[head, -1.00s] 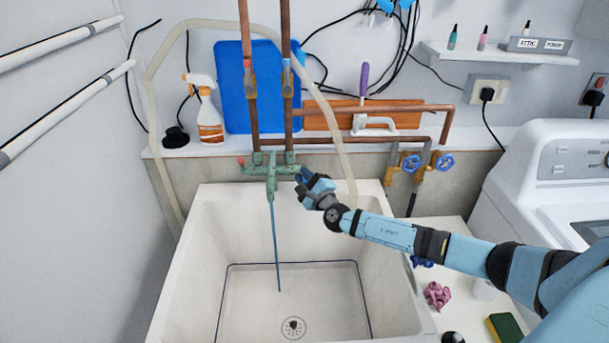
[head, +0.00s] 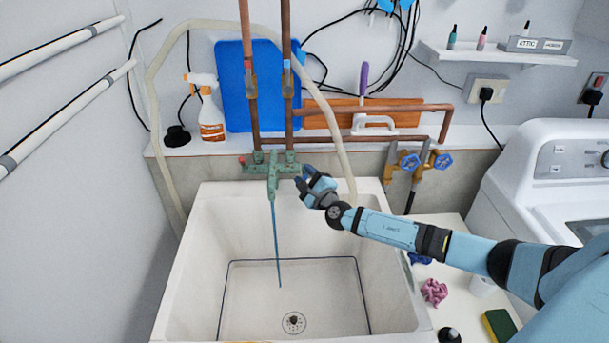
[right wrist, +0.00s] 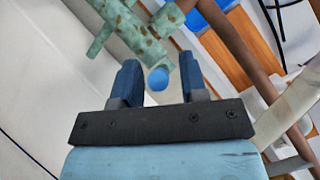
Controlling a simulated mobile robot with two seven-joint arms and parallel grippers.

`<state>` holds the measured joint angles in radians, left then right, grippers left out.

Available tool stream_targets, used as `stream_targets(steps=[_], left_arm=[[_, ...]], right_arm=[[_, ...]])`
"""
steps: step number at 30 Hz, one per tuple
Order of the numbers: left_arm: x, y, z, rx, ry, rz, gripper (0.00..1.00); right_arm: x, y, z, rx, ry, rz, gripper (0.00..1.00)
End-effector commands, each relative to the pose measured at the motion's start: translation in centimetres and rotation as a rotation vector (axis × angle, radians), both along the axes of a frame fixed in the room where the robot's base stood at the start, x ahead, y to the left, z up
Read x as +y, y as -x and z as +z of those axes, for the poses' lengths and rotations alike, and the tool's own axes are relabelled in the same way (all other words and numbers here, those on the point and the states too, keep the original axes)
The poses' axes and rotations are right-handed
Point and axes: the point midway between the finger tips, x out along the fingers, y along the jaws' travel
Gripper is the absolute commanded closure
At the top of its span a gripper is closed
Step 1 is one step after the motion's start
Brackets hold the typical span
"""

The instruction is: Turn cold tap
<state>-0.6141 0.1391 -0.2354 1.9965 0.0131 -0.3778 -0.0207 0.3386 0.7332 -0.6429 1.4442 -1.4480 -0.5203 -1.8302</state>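The tap (head: 272,172) is a green, weathered fitting on the back wall above the sink, with a red end (head: 241,160) at its left. A thin blue stream (head: 277,240) hangs from its spout into the sink. The blue cold knob (right wrist: 158,78) shows in the right wrist view; in the head view my gripper largely hides it. My right gripper (head: 306,180) is at the tap's right end. In the right wrist view its two dark blue fingers (right wrist: 160,74) are apart, one on each side of the knob, with gaps showing. My left gripper is out of view.
The white sink (head: 200,260) lies below. Copper pipes (head: 285,90) rise behind the tap, and a pale hose (head: 340,150) passes close to my gripper. Two blue-handled valves (head: 410,162) sit to the right. A spray bottle (head: 210,115) stands on the ledge.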

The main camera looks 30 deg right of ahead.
Motion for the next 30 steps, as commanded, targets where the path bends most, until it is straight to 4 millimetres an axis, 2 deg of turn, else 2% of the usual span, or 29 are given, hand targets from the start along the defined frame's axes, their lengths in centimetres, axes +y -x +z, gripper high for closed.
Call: stream_targets(steps=[15,21,30], left_arm=[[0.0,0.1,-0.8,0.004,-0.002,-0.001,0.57],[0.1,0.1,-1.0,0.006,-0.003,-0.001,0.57],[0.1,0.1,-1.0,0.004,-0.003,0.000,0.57]], right_arm=[[0.3,10.7,-1.6,0.004,0.001,0.001,0.60],[0.3,12.6,-1.8,0.002,0.000,-0.001,0.60],[0.3,12.9,-1.7,0.001,0.000,0.000,0.60]])
